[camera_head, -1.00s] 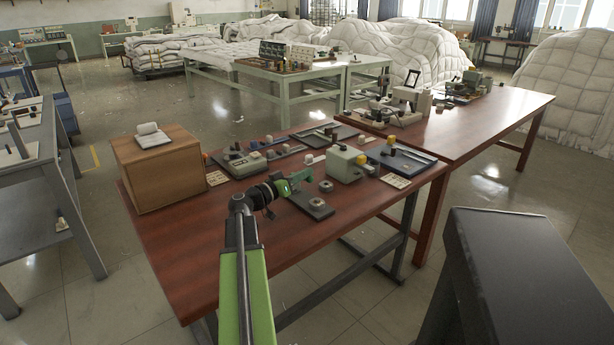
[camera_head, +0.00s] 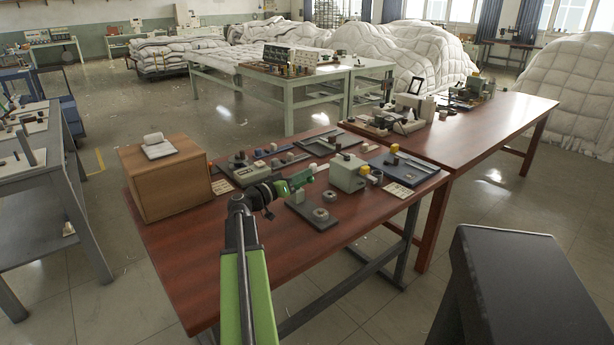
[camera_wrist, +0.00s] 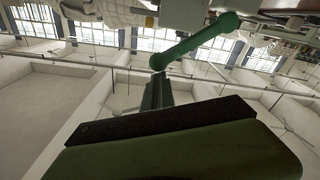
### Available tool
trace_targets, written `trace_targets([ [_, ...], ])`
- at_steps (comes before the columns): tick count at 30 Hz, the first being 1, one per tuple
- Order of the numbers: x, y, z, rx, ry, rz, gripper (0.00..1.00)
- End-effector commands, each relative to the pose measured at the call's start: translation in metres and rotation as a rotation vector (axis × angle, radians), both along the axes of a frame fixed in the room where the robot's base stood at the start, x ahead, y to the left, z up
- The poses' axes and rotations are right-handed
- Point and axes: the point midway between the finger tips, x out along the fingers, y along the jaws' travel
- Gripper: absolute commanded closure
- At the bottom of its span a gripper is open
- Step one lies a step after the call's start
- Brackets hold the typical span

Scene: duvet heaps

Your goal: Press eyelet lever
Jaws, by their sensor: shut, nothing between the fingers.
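The eyelet press shows in the head view as a grey base (camera_head: 316,221) with round parts, on the near part of the red-brown table. In the wrist view a green lever (camera_wrist: 195,41) with rounded ends slants across the upper middle, beyond my fingers. My gripper (camera_head: 303,179) is at the press's upper part in the head view and hides some of it. My gripper (camera_wrist: 157,88) is shut and empty in the wrist view, its tip close below the lever's lower end. I cannot tell whether it touches the lever.
A wooden box (camera_head: 168,183) stands at the table's left. A pale green machine (camera_head: 347,173) and a blue-grey tray (camera_head: 404,168) lie to the right of the press. Small parts crowd the back. The table's front left (camera_head: 195,255) is clear.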

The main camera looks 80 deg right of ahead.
Motion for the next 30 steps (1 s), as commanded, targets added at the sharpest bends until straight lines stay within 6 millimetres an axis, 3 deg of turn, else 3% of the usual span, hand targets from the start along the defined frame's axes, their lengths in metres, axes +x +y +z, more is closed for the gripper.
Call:
trace_targets([
  [1,0.007,0.015,-0.006,0.0,-0.001,0.003,1.0],
  [6,0.03,0.045,-0.009,0.0,0.0,0.002,1.0],
  [12,0.046,0.066,-0.01,-0.001,0.001,0.002,1.0],
  [30,0.05,0.07,-0.01,-0.001,0.002,0.002,1.0],
])
